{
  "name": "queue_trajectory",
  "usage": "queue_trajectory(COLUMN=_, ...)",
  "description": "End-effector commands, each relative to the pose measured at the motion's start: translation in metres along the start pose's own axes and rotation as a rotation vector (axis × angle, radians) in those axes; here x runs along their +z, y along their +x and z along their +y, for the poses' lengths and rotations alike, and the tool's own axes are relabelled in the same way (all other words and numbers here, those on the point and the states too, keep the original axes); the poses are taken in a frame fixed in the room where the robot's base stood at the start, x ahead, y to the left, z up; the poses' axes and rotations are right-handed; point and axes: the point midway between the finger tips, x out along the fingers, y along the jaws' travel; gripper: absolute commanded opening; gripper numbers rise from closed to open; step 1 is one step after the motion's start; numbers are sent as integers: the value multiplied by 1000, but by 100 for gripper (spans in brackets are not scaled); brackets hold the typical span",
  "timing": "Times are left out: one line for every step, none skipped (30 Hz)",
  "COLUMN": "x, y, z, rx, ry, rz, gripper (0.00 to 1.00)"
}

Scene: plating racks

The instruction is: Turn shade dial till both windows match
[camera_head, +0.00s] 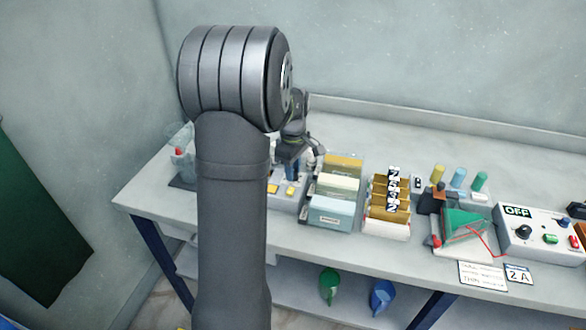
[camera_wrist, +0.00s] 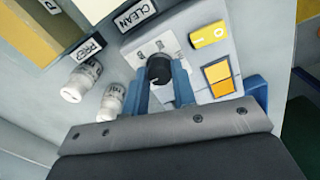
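The shade dial (camera_wrist: 159,69) is a round black knob on a pale marked plate. The blue fingers of my gripper (camera_wrist: 162,84) stand on either side of it, close against its sides, with no clear gap.
A yellow switch (camera_wrist: 208,35) lies beyond the windows. In the head view, a card box (camera_head: 332,213), a counter rack (camera_head: 387,230) and an OFF control box (camera_head: 540,240) stand to the right.

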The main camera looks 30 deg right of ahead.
Motion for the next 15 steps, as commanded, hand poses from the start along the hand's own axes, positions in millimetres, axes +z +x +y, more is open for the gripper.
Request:
queue_trajectory(x=0, y=0, z=0, rx=0, ry=0, rz=0, gripper=2)
queue_trajectory(x=0, y=0, z=0, rx=0, ry=0, rz=0, gripper=2)
queue_trajectory(x=0, y=0, z=0, rx=0, ry=1, rz=0, gripper=2)
queue_trajectory(x=0, y=0, z=0, rx=0, ry=2, rz=0, gripper=2)
queue_trajectory(x=0, y=0, z=0, rx=0, ry=3, rz=0, gripper=2)
queue_trajectory(x=0, y=0, z=0, rx=0, ry=7, rz=0, gripper=2)
queue_trajectory(x=0, y=0, z=0, rx=0, ry=12, rz=0, gripper=2)
queue_trajectory(x=0, y=0, z=0, rx=0, ry=17, rz=0, gripper=2)
queue_trajectory(x=0, y=0, z=0, rx=0, ry=26, rz=0, gripper=2)
queue_trajectory(x=0, y=0, z=0, rx=0, ry=35, rz=0, gripper=2)
queue_trajectory(x=0, y=0, z=0, rx=0, ry=46, rz=0, gripper=2)
queue_trajectory(x=0, y=0, z=0, rx=0, ry=62, rz=0, gripper=2)
queue_trajectory(x=0, y=0, z=0, rx=0, ry=78, rz=0, gripper=2)
queue_trajectory(x=0, y=0, z=0, rx=0, ry=93, rz=0, gripper=2)
queue_trajectory(x=0, y=0, z=0, rx=0, ry=118, rz=0, gripper=2)
